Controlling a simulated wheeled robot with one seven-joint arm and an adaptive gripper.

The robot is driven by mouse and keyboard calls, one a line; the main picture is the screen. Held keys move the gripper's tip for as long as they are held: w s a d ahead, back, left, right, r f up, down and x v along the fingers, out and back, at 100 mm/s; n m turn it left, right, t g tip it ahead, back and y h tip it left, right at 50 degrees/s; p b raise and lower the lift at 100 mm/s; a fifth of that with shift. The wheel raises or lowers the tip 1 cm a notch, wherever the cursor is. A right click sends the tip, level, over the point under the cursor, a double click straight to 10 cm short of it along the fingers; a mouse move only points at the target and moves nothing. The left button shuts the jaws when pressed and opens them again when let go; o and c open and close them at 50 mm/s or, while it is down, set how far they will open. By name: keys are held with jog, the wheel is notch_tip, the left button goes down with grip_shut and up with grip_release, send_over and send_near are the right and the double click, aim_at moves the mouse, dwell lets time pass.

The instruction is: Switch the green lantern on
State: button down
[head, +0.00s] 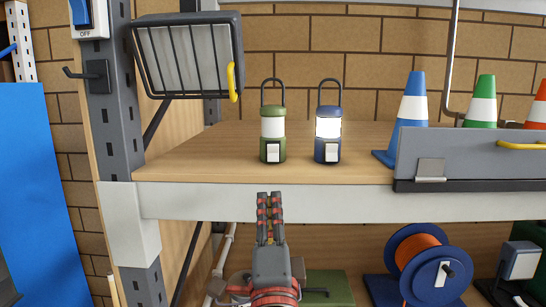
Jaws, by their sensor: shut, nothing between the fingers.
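The green lantern (273,133) stands upright on the wooden shelf, with a dark loop handle on top and a white switch (273,152) on its front base. Its window is off-white and duller than that of the blue lantern (328,134) beside it on the right, which glows bright white. My gripper (270,196) is below and in front of the green lantern, at the shelf's front edge in the picture. Its fingers point up, are together and hold nothing. It is apart from the lantern.
The shelf (215,160) has clear room left of the lanterns. A caged floodlight (188,55) hangs at upper left. A blue cone (412,105), other cones and a grey bin (470,155) stand at right. A cable reel (430,265) sits below. The grey upright (112,110) is left.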

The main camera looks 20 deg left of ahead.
aim_at(273, 146)
jog(key=shift+d+r+m+t+h, duration=0.3)
jog(key=shift+d+r+m+h, duration=0.1)
jog(key=shift+m, duration=0.2)
jog(key=p+x, duration=0.2)
jog(key=x, duration=1.2)
jog(key=shift+s, duration=0.1)
jog(key=shift+w+a+r+g+p, duration=0.1)
jog(key=shift+w+r+g+p, duration=0.25)
jog(key=shift+p, duration=0.5)
jog(key=shift+g, duration=0.25)
jog(key=shift+f, duration=0.2)
